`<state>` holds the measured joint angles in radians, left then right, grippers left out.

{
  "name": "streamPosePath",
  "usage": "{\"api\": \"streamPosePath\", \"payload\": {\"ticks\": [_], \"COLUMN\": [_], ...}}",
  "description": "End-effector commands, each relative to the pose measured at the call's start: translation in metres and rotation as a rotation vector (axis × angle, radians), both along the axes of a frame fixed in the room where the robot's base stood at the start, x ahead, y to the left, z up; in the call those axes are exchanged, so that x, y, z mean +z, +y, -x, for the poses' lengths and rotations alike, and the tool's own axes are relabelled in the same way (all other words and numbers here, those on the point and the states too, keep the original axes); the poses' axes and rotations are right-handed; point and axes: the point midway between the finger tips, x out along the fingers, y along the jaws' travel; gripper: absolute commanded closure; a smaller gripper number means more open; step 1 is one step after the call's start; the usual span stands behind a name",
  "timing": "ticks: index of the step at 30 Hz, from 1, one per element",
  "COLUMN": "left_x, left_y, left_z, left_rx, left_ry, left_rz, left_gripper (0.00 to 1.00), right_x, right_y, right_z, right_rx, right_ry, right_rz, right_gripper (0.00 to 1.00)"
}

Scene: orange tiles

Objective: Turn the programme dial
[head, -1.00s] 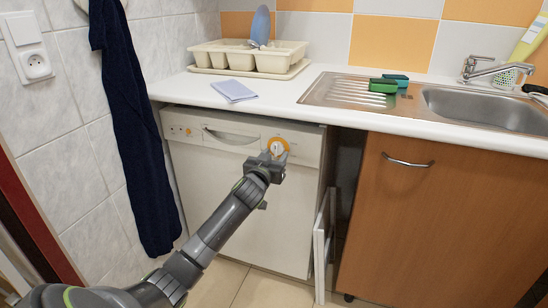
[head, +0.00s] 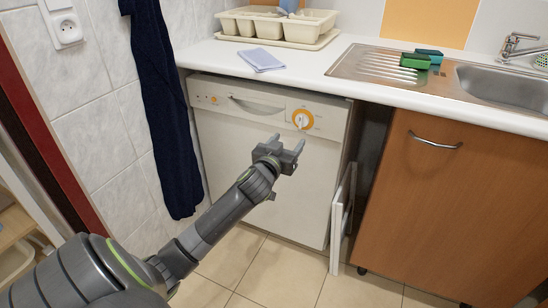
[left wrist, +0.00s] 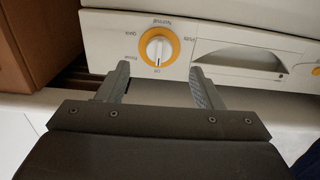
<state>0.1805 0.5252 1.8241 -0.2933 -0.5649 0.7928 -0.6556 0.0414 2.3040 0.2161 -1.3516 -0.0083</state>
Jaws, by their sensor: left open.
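The programme dial (head: 303,119) is a white knob in an orange ring on the right part of the dishwasher's (head: 250,170) control panel. In the left wrist view the dial (left wrist: 158,47) sits ahead of the fingertips, between their lines, with printed labels around it. My left gripper (head: 287,144) is open and empty, in front of the machine, a little below and left of the dial in the head view. Its two fingers (left wrist: 160,75) are apart and do not touch the dial. My right gripper is not in view.
A worktop (head: 300,63) overhangs the machine, with a cloth (head: 261,60), a dish rack (head: 275,25) and sponges on it. A white panel (head: 342,220) stands in the gap beside the wooden cabinet (head: 445,205). A dark towel (head: 165,110) hangs at left.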

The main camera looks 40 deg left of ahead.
Motion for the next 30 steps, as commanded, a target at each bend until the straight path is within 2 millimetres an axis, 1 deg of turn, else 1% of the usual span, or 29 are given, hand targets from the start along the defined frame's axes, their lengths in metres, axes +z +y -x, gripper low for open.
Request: {"api": "streamPosePath", "payload": {"ticks": [1,6,9,12,18,30], "left_x": [0.001,0.0,0.0,0.0,0.0,0.0], "left_y": [-0.003,-0.011,-0.015,-0.018,-0.02,-0.02], "left_z": [0.012,0.046,0.062,0.074,0.084,0.084], "left_rx": [-0.001,0.0,-0.001,0.0,0.0,0.0], "left_ry": [0.001,0.002,0.001,0.001,0.0,0.0], "left_rz": [-0.001,0.0,0.0,-0.001,0.0,0.0], "left_gripper": [0.4,0.4,0.4,0.4,0.4,0.4], "right_x": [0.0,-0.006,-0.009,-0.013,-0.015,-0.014], "right_y": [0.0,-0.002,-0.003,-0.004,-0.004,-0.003], "right_z": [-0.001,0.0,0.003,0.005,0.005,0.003], "right_rx": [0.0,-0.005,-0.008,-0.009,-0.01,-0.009], "right_ry": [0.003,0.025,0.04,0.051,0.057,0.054], "right_rz": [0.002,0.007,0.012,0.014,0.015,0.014], "right_gripper": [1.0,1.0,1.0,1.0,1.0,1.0]}}
